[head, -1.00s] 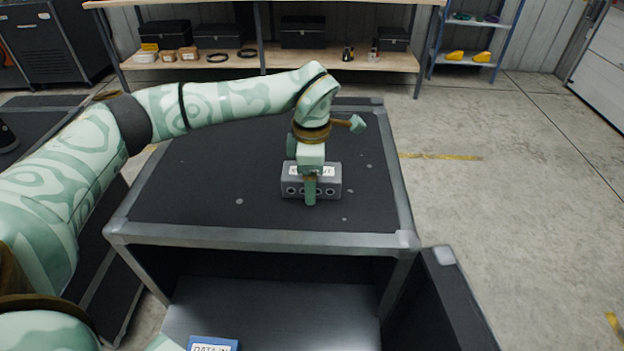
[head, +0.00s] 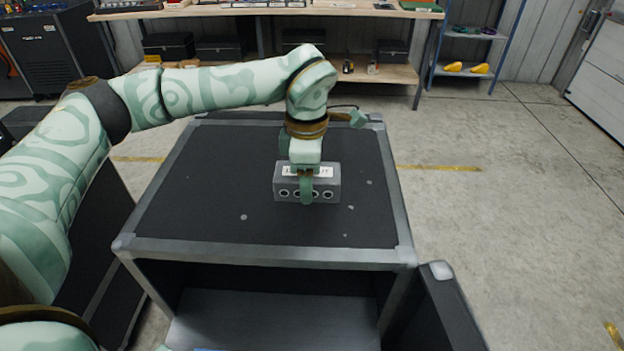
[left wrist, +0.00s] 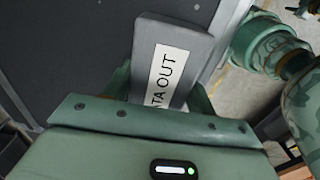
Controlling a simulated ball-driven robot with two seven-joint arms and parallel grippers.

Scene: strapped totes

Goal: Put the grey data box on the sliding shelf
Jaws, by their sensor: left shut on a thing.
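The grey data box (head: 283,190), with a row of round ports on its front and a white label on top, is at the black case top, right of its middle. My left gripper (head: 306,194) is shut on it from above, one finger across the port face. In the left wrist view the box (left wrist: 192,45) shows its label, reading "...ATA OUT", between the fingers (left wrist: 165,98). I cannot tell whether the box touches the case top. The sliding shelf is likely the grey metal surface (head: 270,318) inside the open case below. My right gripper is not in view.
The case (head: 265,250) has a grey metal frame and an open front. An open dark door panel (head: 452,310) stands at its right. A workbench (head: 270,12) with dark boxes below stands behind. Floor is clear at the right.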

